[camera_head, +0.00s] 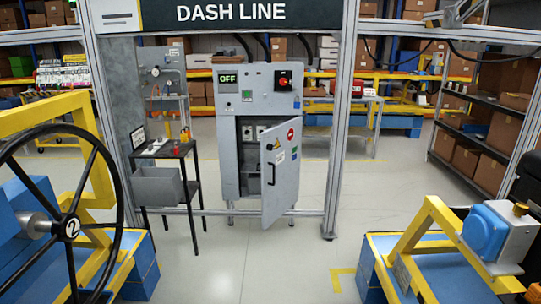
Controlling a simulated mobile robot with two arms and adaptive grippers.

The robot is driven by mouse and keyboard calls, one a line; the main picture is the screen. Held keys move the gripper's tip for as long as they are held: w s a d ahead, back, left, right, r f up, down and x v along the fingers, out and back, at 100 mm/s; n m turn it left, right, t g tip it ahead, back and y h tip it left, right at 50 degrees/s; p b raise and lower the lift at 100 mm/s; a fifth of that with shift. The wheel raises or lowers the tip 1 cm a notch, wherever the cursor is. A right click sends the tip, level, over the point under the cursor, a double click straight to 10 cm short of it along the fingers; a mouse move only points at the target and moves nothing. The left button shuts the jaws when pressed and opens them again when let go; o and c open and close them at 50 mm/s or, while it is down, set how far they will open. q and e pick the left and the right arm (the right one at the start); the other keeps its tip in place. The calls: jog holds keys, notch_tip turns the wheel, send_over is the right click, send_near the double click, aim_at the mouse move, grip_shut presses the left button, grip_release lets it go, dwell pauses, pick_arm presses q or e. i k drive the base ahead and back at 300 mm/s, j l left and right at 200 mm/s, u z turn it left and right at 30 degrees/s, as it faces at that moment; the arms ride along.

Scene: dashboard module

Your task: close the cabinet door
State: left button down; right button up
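A grey control cabinet (228,150) stands upright behind the metal frame, near the middle of the head view. Its door (281,175) is hinged on the right and stands ajar, swung out toward me. The door carries a red round sign and a yellow warning label. Through the gap on the left I see the dark interior with small white parts. Neither of my grippers is in view.
A small black side table (167,150) with a grey bin (158,187) stands left of the cabinet. A frame post (341,120) rises to its right. A large handwheel (72,228) is at the near left, a yellow stand (430,250) at the near right. The floor between is clear.

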aim_at(280, 168)
jog(key=i, duration=1.9)
